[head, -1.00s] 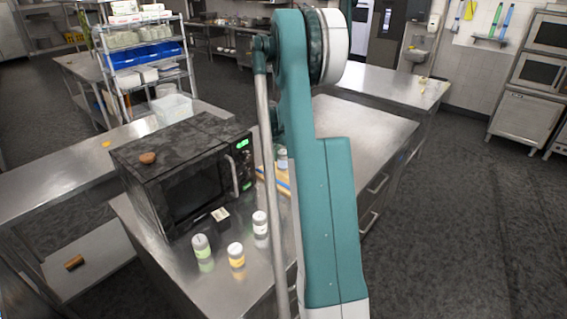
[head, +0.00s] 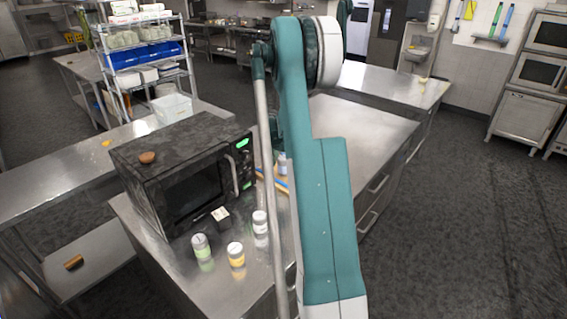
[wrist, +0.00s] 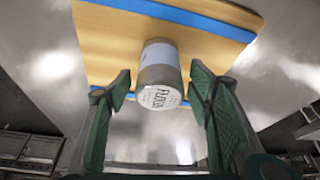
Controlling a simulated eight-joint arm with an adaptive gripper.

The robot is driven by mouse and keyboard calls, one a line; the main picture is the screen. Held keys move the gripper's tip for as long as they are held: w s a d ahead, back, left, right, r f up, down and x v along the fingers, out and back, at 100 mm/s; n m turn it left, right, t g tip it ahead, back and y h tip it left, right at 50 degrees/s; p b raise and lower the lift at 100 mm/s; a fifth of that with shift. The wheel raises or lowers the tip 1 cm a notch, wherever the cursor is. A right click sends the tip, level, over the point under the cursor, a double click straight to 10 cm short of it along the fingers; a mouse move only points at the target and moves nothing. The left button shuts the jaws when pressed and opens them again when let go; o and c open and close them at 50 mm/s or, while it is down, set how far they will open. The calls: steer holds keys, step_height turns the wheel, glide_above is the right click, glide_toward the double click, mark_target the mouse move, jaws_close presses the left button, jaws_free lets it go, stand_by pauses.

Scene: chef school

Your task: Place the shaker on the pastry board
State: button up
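The shaker (wrist: 158,65) is a grey cylinder with a pale label and a printed white end facing the wrist camera. In the wrist view it overlaps the wooden pastry board (wrist: 105,45), which has blue stripes, and it appears to stand on it. My gripper (wrist: 160,85) is open, with one green finger on each side of the shaker and visible gaps between. In the head view, my arm partly hides the shaker (head: 282,163) and the board (head: 283,186), and my gripper is hidden.
A black microwave (head: 185,175) stands left of the board on the steel counter. The counter beyond my arm (head: 365,130) is clear.

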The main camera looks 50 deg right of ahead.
steer(key=shift+r, duration=0.1)
stand_by(0.3)
steer(key=v, duration=1.2)
steer(key=shift+p, duration=0.35)
